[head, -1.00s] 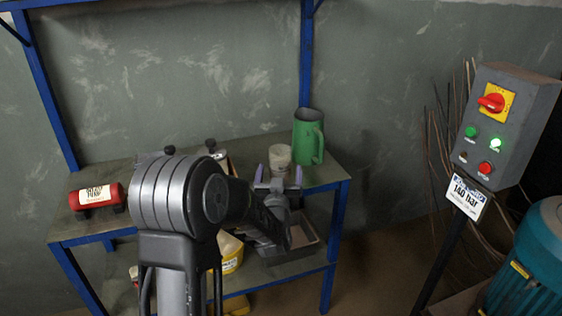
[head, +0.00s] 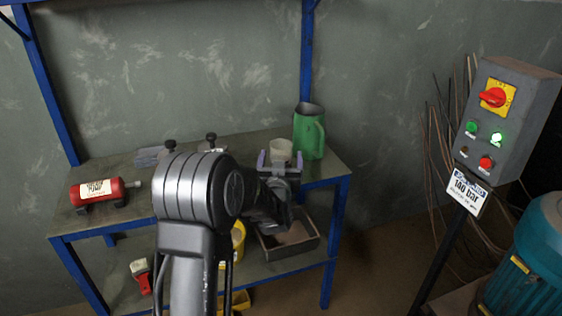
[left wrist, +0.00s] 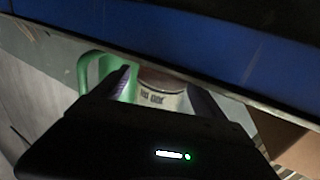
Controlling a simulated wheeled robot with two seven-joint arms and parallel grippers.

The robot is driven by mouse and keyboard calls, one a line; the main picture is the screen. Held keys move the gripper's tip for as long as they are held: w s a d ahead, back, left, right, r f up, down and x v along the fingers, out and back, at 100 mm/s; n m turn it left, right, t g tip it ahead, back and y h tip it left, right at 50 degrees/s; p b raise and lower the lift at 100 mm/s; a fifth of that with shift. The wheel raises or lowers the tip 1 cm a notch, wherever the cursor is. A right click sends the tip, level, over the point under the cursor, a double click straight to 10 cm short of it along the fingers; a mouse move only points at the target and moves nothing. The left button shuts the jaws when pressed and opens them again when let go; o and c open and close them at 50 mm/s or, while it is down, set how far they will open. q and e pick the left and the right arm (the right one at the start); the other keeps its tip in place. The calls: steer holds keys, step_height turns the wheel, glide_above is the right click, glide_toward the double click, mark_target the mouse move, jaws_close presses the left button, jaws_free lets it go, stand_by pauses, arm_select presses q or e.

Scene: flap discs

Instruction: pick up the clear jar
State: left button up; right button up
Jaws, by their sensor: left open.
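The clear jar (head: 281,148) looks whitish and stands upright near the back right of the workbench's top, just left of the green jug (head: 308,133). My left gripper (head: 280,160) is open and empty in front of the jar, with its purple-grey fingertips to either side of it in the head view. In the left wrist view the jar (left wrist: 160,90), with dark print on its side, shows between the fingers of my left gripper (left wrist: 158,84). I see no finger touching it. The jar's lower part is hidden in the head view. My right gripper is not in view.
The green jug stands close beside the jar. A blue-framed bench (head: 330,178) carries a red cylinder (head: 98,191) at left. A grey tray (head: 312,240) and a yellow tub (head: 238,240) are on the lower shelf. A control box (head: 508,120) stands at right.

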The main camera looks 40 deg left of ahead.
arm_select(q)
steer(key=shift+x, duration=1.55)
steer(key=c, duration=1.6)
steer(key=shift+r, duration=0.3)
steer(key=shift+r+p, duration=2)
steer(key=shift+r, duration=6.7)
